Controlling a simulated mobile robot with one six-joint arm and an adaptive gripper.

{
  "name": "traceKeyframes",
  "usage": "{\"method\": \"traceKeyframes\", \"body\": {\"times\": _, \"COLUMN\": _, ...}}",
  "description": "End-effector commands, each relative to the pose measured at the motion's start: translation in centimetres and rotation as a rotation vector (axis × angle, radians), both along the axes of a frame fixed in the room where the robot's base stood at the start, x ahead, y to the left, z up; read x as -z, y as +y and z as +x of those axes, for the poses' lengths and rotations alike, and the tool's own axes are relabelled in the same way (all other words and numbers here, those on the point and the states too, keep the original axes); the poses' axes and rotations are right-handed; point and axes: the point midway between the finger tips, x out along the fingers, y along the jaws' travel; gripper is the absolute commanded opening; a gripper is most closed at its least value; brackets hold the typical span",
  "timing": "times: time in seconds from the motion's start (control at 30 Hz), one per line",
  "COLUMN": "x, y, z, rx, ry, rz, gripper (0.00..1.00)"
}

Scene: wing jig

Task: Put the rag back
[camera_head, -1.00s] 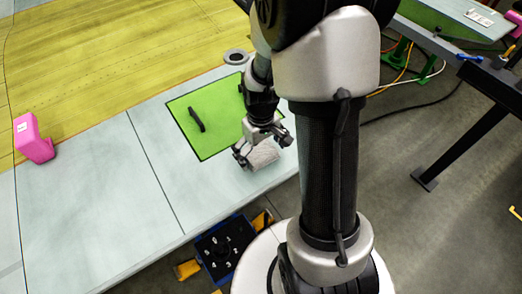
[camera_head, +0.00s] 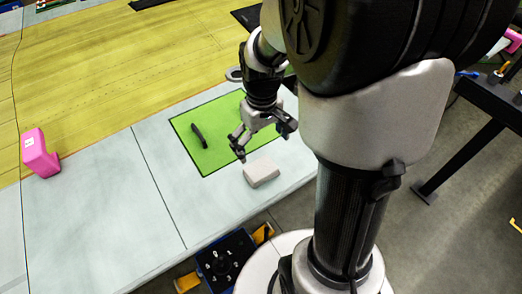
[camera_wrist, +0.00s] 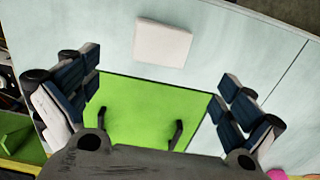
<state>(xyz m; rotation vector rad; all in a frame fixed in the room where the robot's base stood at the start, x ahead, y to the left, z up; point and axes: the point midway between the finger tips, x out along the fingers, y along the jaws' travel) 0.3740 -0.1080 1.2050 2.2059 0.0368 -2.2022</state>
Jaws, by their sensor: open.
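The rag (camera_head: 261,172) is a pale grey, folded block. It lies flat on the light table top, just off the near right edge of the green mat (camera_head: 180,128). In the wrist view the rag (camera_wrist: 163,42) shows whole, beyond the fingertips, with nothing touching it. My gripper (camera_head: 265,140) is open and empty, raised above the mat's right part, behind the rag. In the wrist view its fingers (camera_wrist: 155,95) are spread wide with the green mat showing between them.
A dark curved piece (camera_head: 199,136) lies on the mat. A pink block (camera_head: 40,155) stands at the left by the yellow panel (camera_head: 110,70). A blue box with numbered knobs (camera_head: 225,254) sits below the table's front edge.

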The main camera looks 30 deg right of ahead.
Motion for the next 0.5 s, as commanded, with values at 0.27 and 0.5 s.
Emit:
{"method": "traceKeyframes", "body": {"times": 0.27, "x": -6.3, "y": 3.6, "z": -2.5, "rx": 0.002, "ry": -0.114, "rz": -0.025, "gripper": 1.00}}
{"method": "traceKeyframes", "body": {"times": 0.5, "x": -11.9, "y": 8.3, "z": -8.6, "rx": 0.018, "ry": -0.284, "rz": -0.024, "gripper": 1.00}}
